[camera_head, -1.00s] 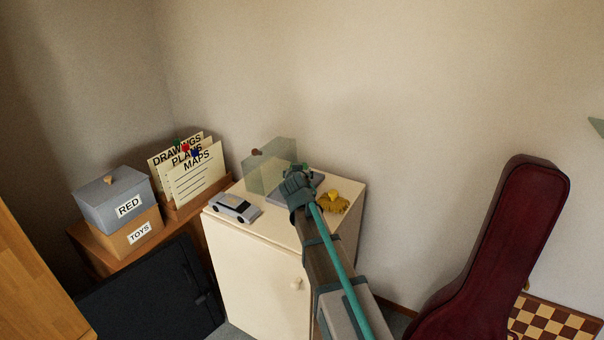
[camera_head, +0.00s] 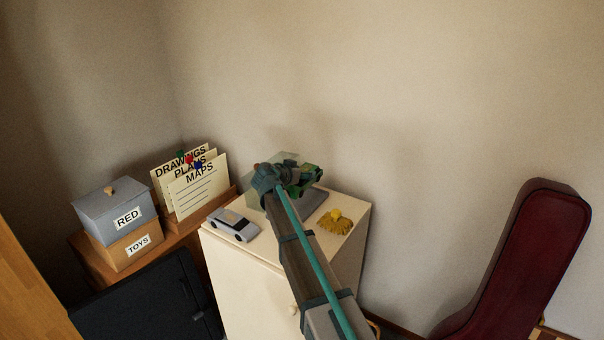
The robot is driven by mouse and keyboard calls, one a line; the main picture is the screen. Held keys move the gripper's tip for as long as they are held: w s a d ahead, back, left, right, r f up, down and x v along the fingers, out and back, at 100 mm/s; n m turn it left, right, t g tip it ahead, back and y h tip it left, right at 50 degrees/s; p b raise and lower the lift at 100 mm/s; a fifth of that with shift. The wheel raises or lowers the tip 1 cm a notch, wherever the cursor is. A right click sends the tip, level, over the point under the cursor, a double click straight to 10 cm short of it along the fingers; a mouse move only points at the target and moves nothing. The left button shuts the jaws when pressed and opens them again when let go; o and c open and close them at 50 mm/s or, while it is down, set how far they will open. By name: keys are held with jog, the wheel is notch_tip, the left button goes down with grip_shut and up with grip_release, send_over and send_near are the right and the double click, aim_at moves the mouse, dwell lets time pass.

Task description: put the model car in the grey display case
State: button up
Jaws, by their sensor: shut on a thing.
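The silver model car (camera_head: 234,225) sits on the left front of the cream cabinet top, apart from my gripper. The display case stands at the back of the cabinet, with a grey base (camera_head: 314,201) and a clear cover (camera_head: 287,157) that stands up, a brown knob at its left. My gripper (camera_head: 305,178) is at the cover's right side, above the grey base. It is shut, seemingly on the clear cover; the contact is hidden behind my wrist and fingers.
A yellow-brown item (camera_head: 335,222) lies at the right of the cabinet top (camera_head: 253,250). At left are the grey RED box (camera_head: 110,207), the TOYS box (camera_head: 138,246) and a file holder (camera_head: 198,185). A dark red instrument case (camera_head: 530,255) leans at right.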

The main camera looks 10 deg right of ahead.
jog(key=shift+b, duration=0.7)
notch_tip(320, 180, down, 8)
jog(key=b, duration=0.8)
jog(key=shift+f, duration=0.25)
jog(key=o, duration=1.5)
jog(key=shift+s+f, duration=0.1)
jog(key=shift+s, duration=0.05)
